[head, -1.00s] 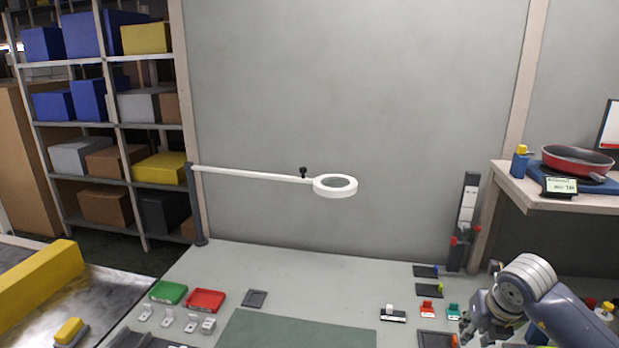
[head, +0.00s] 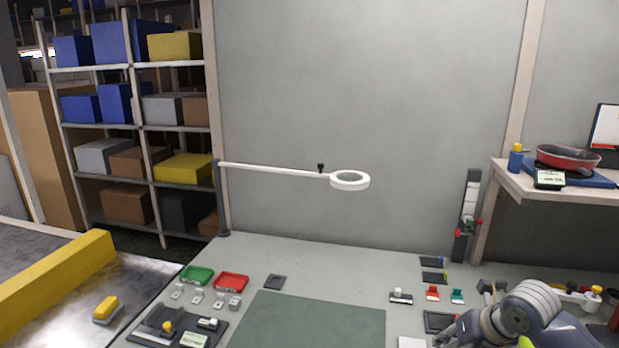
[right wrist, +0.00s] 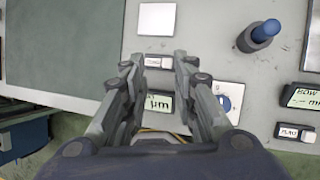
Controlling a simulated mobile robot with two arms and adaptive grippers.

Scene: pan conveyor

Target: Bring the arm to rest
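My right arm comes in at the lower right of the head view, with its wrist and hand (head: 462,330) low over the right part of the bench (head: 330,262). In the right wrist view the two fingers of my right gripper (right wrist: 160,62) stand apart with a clear gap. Nothing is held between them. A small display reading "µm" (right wrist: 159,103) shows through the gap, below the fingers. My left gripper is not in the head view.
A ring lamp (head: 350,180) on a long arm stands over the bench. Green (head: 197,274) and red trays (head: 231,283) lie at left beside a dark green mat (head: 305,322). A side table (head: 560,180) holds a red pan (head: 568,157). A blue-topped post (right wrist: 262,33) stands near the right gripper.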

